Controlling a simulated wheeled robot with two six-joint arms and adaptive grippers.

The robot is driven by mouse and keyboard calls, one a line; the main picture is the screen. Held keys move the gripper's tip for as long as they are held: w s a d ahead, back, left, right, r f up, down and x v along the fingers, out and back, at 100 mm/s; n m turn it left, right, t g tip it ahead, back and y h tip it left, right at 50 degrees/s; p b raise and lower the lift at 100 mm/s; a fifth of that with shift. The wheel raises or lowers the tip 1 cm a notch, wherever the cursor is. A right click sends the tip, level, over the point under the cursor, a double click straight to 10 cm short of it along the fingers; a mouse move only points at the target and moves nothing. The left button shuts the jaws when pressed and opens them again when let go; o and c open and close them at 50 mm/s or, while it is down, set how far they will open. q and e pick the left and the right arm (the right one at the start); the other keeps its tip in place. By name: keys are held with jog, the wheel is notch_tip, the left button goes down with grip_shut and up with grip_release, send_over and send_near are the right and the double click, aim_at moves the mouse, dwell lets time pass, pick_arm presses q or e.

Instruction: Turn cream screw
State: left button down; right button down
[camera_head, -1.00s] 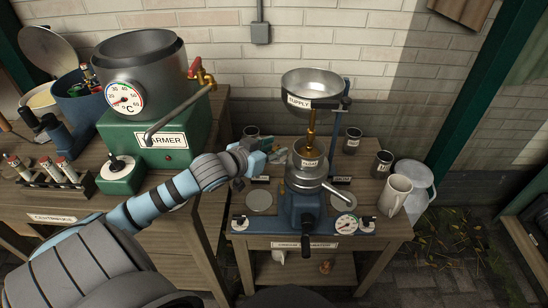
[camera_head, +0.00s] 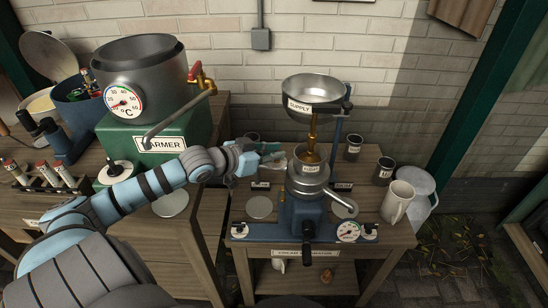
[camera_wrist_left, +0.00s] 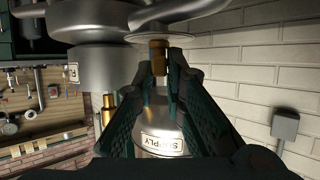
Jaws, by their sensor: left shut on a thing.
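The cream separator (camera_head: 304,212) stands on the right-hand wooden table, with a blue base, a steel bowl and a SUPPLY pan (camera_head: 312,92) above. My left gripper (camera_head: 280,152) is at the left side of the separator's bowl, level with the FLOAT part (camera_head: 311,165). In the left wrist view my left gripper (camera_wrist_left: 159,68) has its fingertips closed together on a small brass screw-like piece (camera_wrist_left: 158,48), which I take for the cream screw. It sits beside a steel disc rim. The screw is hidden in the head view. My right gripper is not in view.
The green warmer (camera_head: 160,135) with its steel vat and spout stands left, close to my left arm.

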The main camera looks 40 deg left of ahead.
pick_arm(q)
jog(key=shift+f, duration=0.15)
jog(key=c, duration=1.7)
grip_release()
jog(key=shift+o, duration=0.2)
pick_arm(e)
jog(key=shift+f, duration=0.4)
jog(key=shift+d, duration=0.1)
